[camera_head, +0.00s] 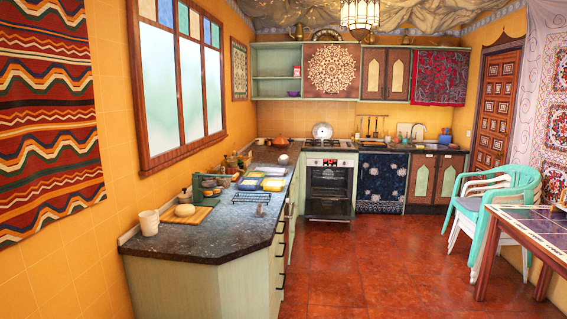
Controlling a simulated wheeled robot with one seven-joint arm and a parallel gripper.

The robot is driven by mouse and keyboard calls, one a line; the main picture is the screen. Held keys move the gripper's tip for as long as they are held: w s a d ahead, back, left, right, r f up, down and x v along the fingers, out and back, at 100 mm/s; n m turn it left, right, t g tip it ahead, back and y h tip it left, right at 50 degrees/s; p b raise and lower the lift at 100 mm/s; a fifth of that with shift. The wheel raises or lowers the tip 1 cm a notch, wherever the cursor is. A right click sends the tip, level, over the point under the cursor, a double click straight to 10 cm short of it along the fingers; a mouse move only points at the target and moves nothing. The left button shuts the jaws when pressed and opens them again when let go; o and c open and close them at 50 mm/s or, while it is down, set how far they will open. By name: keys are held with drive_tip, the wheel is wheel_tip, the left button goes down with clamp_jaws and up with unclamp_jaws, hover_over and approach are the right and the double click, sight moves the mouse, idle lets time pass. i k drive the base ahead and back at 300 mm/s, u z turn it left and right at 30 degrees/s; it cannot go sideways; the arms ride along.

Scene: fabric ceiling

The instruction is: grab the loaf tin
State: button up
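My gripper is not in view. No thing on the long counter (190,248) can be told for certain as the loaf tin at this size. Several small flat, yellow and pale things lie close together midway along that counter, among them a yellow piece (274,184) near its front edge. A dark wire rack (251,197) lies nearer to me. A small grey metal object (261,210) stands just right of the rack.
A white mug (149,222) and a wooden board (187,215) with a round pale item are at the counter's near end. An oven (329,188) stands at the back. Stacked chairs (497,205) and a tiled table (535,225) are at right. The red floor between is clear.

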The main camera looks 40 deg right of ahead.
sight(284, 159)
drive_tip(key=z, duration=1.55)
drive_tip(key=i, duration=7.3)
drive_tip(key=u, duration=4)
